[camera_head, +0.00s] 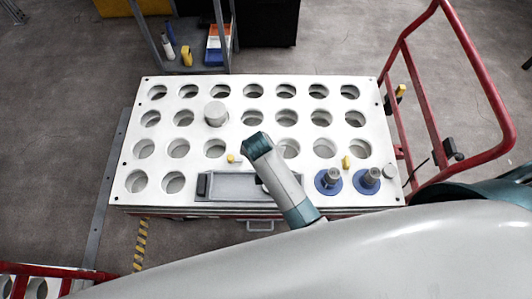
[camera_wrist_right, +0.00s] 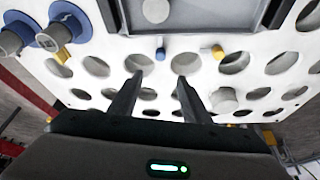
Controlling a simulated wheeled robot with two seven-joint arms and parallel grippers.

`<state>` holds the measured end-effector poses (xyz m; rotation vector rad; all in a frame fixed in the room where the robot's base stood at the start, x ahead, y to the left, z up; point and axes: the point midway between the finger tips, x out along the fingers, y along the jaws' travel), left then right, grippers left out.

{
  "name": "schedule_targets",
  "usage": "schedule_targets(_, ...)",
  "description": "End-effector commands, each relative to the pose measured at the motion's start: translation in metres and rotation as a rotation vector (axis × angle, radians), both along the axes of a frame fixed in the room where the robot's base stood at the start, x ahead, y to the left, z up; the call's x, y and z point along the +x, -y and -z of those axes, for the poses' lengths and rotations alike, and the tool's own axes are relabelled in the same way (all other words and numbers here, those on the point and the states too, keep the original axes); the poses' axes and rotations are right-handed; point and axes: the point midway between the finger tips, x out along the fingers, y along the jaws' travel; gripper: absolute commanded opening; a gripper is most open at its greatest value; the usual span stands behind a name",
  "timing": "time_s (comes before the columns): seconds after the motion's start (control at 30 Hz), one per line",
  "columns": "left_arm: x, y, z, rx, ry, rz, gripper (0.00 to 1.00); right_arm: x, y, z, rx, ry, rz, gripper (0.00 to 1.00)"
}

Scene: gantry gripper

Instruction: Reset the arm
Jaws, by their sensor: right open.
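My right arm (camera_head: 283,185) reaches over the front middle of a white board (camera_head: 270,115) with rows of round holes. My right gripper (camera_wrist_right: 157,84) shows in the wrist view, with its two dark fingers apart and nothing between them. The fingers point toward the board's holes; I cannot tell the exact height above it. The gripper's fingers are not clear in the head view. My left gripper is not in view.
A grey cylinder (camera_head: 215,113) stands in one hole. Two blue-based grey pieces (camera_head: 328,180) (camera_head: 367,180) stand at the front right, near a yellow knob (camera_head: 346,162). A recessed tray (camera_head: 235,186) lies at the front. A red rail (camera_head: 500,110) stands at right.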

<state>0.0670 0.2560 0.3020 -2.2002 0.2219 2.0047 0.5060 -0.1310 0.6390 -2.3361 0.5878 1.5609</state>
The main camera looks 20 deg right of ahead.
Motion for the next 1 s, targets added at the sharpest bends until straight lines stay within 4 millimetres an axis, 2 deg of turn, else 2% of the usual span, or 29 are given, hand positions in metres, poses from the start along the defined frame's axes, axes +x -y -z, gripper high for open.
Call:
schedule_targets(0.37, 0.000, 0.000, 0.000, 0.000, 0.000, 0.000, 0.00, 0.000, 0.000, 0.000, 0.000, 0.000, -0.001, 0.43)
schedule_targets(0.57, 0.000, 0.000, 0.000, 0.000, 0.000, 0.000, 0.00, -0.018, 0.010, -0.001, 0.003, -0.014, -0.026, 0.43)
schedule_targets(0.67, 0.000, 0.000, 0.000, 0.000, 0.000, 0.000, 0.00, -0.040, 0.023, -0.004, 0.005, -0.030, -0.066, 0.43)
schedule_targets(0.77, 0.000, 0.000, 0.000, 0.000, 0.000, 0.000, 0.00, -0.071, 0.038, -0.012, 0.008, -0.049, -0.128, 0.43)
schedule_targets(0.9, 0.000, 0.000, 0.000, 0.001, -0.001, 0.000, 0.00, -0.122, 0.061, -0.033, 0.008, -0.071, -0.249, 0.43)
schedule_targets(1.0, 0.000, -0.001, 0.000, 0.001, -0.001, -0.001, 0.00, -0.153, 0.072, -0.051, 0.006, -0.080, -0.337, 0.43)
